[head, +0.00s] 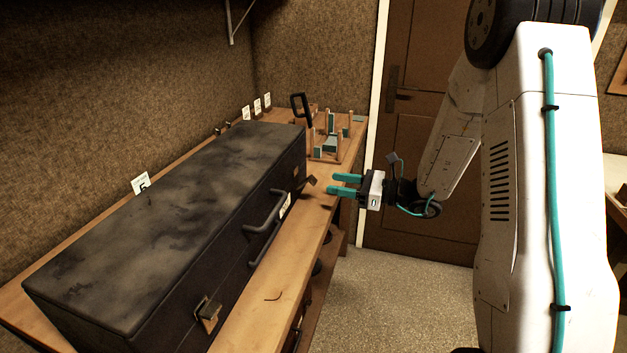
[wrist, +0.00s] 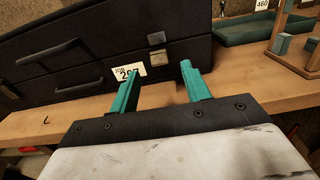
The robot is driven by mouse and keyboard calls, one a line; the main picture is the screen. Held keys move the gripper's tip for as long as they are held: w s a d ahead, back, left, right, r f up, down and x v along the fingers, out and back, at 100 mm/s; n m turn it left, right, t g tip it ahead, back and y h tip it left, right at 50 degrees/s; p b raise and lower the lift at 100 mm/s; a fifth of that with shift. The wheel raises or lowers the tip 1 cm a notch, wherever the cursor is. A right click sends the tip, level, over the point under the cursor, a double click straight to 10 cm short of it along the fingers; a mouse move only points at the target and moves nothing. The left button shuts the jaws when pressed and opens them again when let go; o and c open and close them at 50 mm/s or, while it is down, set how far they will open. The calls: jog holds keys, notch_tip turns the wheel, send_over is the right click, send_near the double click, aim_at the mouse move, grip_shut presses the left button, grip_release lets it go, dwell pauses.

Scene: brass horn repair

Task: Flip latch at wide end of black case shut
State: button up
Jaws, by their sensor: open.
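The long black case (head: 170,220) lies on the wooden bench with its lid down. It also shows in the wrist view (wrist: 60,45). One latch (head: 208,312) is on the front at the near end, with a dark lever and a brass-coloured plate. Another latch (head: 308,181) is at the far end and seems to stick out from the front. A latch in the wrist view (wrist: 157,39) has a metal plate below it. I cannot tell which end is wider. My gripper (head: 345,185) is open and empty, just right of the far latch and apart from it.
A dark handle (head: 264,212) sticks out from the case front, beside a white number tag (wrist: 130,72). A wooden rack (head: 335,140) with teal parts stands on the bench beyond the case. Bare bench (head: 250,320) runs along the front, with open floor (head: 375,290) to its right.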

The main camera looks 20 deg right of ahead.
aim_at(314, 180)
jog(key=x, duration=0.7)
jog(key=shift+a, duration=0.1)
